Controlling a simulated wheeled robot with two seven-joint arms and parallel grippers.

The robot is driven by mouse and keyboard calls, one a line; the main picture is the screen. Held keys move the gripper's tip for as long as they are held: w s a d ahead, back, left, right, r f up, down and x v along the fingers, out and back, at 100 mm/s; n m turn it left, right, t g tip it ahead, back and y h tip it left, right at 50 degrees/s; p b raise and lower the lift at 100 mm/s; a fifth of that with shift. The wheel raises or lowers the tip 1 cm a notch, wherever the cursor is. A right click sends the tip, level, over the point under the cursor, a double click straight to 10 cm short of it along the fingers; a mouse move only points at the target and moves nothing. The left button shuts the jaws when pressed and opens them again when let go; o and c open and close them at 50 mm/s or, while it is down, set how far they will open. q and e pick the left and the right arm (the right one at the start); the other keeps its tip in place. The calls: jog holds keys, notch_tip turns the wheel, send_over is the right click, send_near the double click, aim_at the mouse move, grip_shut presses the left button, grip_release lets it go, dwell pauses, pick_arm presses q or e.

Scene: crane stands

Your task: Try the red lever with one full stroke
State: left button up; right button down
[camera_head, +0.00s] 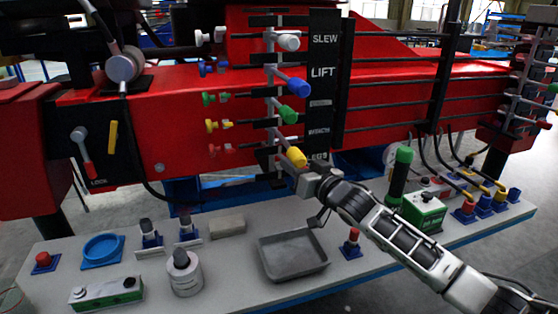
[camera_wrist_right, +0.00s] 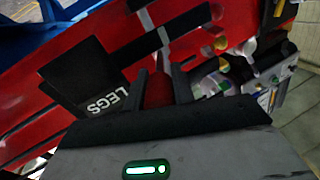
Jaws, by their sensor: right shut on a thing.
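The lever bank stands on the red crane beam, beside a black label strip (camera_head: 322,70). Its white (camera_head: 288,41), blue (camera_head: 298,86), green (camera_head: 288,115) and yellow (camera_head: 297,156) knobs show in the head view. My right gripper (camera_head: 307,177) is at the bottom of the bank, just below the yellow knob. In the right wrist view the red lever's knob (camera_wrist_right: 157,90) sits between the fingers, beside the word LEGS, and the gripper is shut on it. In the head view the gripper hides that knob. My left gripper is not in view.
A grey tray (camera_head: 293,262), a blue ring (camera_head: 102,249), a grey canister (camera_head: 184,274) and a green box (camera_head: 424,211) stand on the bench below. A lock handle (camera_head: 84,146) with a red end is on the beam at left. A dark green cylinder (camera_head: 400,178) stands near my right forearm.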

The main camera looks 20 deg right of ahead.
jog(key=c, duration=1.2)
grip_release()
jog(key=shift+o, duration=0.2)
jog(key=shift+s, duration=0.1)
jog(key=s+d, duration=0.3)
jog(key=s, duration=1.2)
jog(key=shift+s+b, duration=0.25)
jog(key=shift+b, duration=0.2)
